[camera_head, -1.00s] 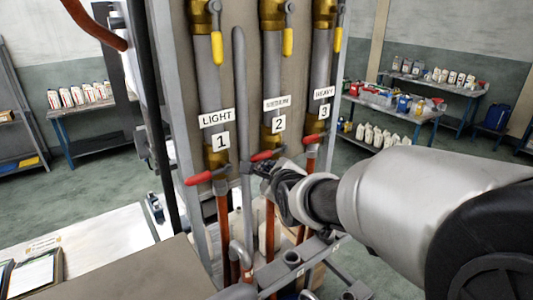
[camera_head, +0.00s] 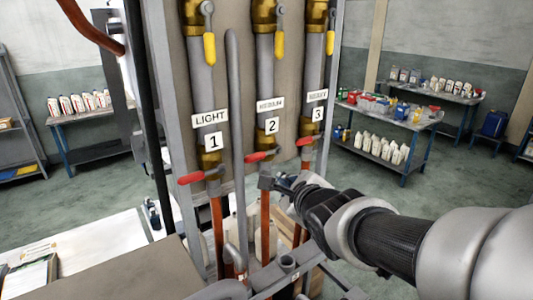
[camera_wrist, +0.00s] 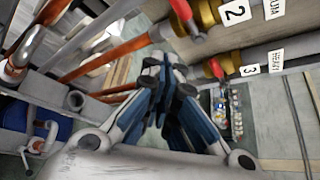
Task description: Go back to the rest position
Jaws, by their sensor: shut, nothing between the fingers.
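My gripper (camera_head: 268,183) is shut and empty in the head view, near the lower pipes below the label 2. In the wrist view its fingers (camera_wrist: 165,68) are together with nothing between them. The red handle of valve 2 (camera_head: 262,156) is just above the gripper tip in the head view; whether they touch is hard to tell. The red handles of valve 1 (camera_head: 192,178) and valve 3 (camera_head: 305,142) stand to either side. In the wrist view the valve 2 handle (camera_wrist: 184,14) and valve 3 handle (camera_wrist: 217,69) lie beyond the fingers.
Upright pipes with yellow-handled valves (camera_head: 209,48) rise behind my gripper. A grey pipe rail (camera_head: 255,283) runs below my arm. A cabinet top (camera_head: 130,272) is at lower left. Tables with bottles (camera_head: 400,113) stand at back right, with open floor before them.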

